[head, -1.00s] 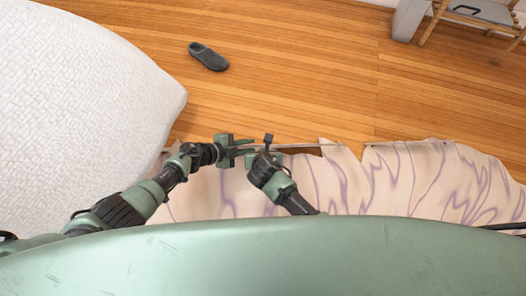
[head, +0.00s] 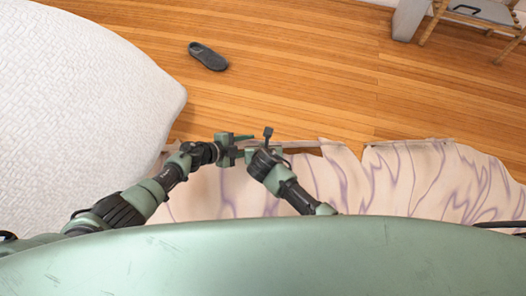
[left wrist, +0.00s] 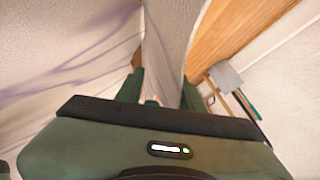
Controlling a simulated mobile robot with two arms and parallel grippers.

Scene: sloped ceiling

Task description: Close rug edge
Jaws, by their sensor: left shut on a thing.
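The rug (head: 400,180) is cream with purple wavy streaks and lies across the lower right of the head view, with a raised, uneven far edge. My left gripper (head: 241,148) is at the left part of that far edge. In the left wrist view, a pale fold of the rug (left wrist: 165,45) stands between the two fingers of the left gripper (left wrist: 161,92), and the gripper is shut on it. My right gripper (head: 262,143) is just right of the left one, over the rug edge. Its fingers are too small and covered to read.
A white bed-like surface (head: 80,90) fills the left. A dark shoe (head: 208,56) lies on the wooden floor (head: 290,75) beyond the rug. A wooden-legged stand (head: 480,18) is at the top right. The floor between is clear.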

